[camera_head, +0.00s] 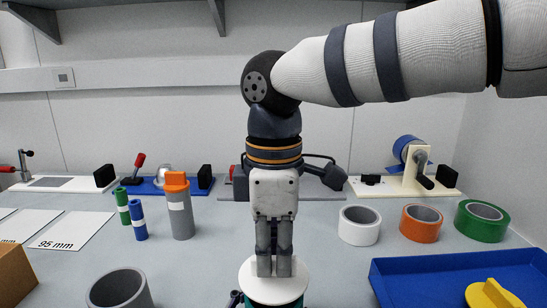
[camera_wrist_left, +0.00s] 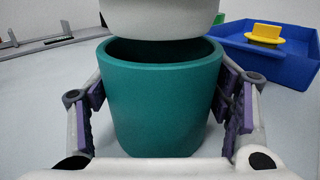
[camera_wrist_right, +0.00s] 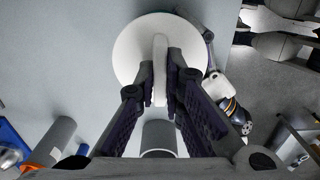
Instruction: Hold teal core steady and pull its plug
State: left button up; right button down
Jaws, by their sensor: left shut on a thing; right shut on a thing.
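The teal core (camera_head: 272,299) is an upright hollow cylinder at the bottom centre of the head view, mostly cut off by the frame edge. The left wrist view shows the core (camera_wrist_left: 160,105) large, between the purple pads of my left gripper (camera_wrist_left: 163,92), which is shut on its sides. The white plug (camera_head: 257,272) has a round flange and an upright grip tab. My right gripper (camera_head: 275,268) points down and is shut on that tab. In the left wrist view the plug (camera_wrist_left: 160,18) hangs above the core's open mouth, whose dark inside shows below it.
A blue tray (camera_head: 385,286) with a yellow plug (camera_head: 492,294) is at right. A grey open cylinder (camera_head: 120,290) stands at front left. Tape rolls (camera_head: 421,222) stand at back right. A grey cylinder with an orange plug (camera_head: 176,181) stands at left. Measuring fixtures line the wall.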

pick_arm(q)
jog(key=shift+s+f, duration=0.1)
jog(key=shift+f, duration=0.3)
pick_arm(e)
jog(key=shift+r, duration=1.4)
pick_arm(q)
jog(key=o, duration=1.1)
jog(key=shift+c, duration=0.2)
jog(key=o, duration=0.3)
jog(key=shift+r, duration=0.2)
